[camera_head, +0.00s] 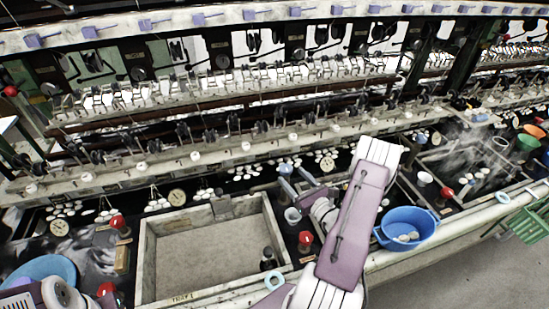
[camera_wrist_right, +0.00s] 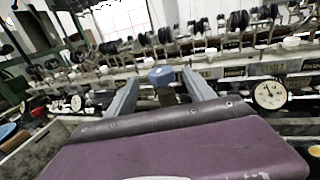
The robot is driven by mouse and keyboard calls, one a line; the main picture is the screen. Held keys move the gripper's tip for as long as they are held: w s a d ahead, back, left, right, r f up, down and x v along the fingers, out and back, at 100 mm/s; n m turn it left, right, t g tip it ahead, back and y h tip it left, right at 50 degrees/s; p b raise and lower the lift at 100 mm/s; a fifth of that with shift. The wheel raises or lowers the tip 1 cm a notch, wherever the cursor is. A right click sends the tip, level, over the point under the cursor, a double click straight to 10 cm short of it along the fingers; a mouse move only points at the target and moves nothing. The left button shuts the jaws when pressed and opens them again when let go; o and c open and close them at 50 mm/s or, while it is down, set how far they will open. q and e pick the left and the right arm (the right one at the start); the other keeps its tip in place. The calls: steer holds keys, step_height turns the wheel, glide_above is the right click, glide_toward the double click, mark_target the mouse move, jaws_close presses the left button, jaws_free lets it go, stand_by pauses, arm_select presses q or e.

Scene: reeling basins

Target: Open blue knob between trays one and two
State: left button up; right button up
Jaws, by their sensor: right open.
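The blue knob (camera_head: 284,169) is on the machine's front ledge, just behind the right gripper's fingertips in the head view. It also shows in the right wrist view (camera_wrist_right: 161,76), between the two fingertips as seen there. My right gripper (camera_head: 297,180) is open and empty, with its fingers pointing toward the knob. Its grey fingers also show in the wrist view (camera_wrist_right: 161,88). I cannot tell whether either finger touches the knob. An empty rectangular tray (camera_head: 164,297) lies left of the right arm. My left gripper is out of view.
Red knobs (camera_head: 305,240) (camera_head: 117,222) stand on either side of the empty tray. A blue bowl (camera_head: 407,229) with pale contents sits right of my right arm. Another blue basin (camera_head: 40,270) is at lower left. Round dials (camera_head: 177,197) line the machine front.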

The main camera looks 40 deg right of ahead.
steer(key=shift+w+r, duration=0.1)
steer(key=shift+w, duration=0.05)
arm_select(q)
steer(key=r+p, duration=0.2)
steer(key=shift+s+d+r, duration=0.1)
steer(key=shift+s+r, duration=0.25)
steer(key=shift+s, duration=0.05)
arm_select(e)
steer(key=w, duration=0.8)
steer(key=shift+d, duration=0.3)
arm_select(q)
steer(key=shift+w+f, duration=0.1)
arm_select(e)
jaws_close()
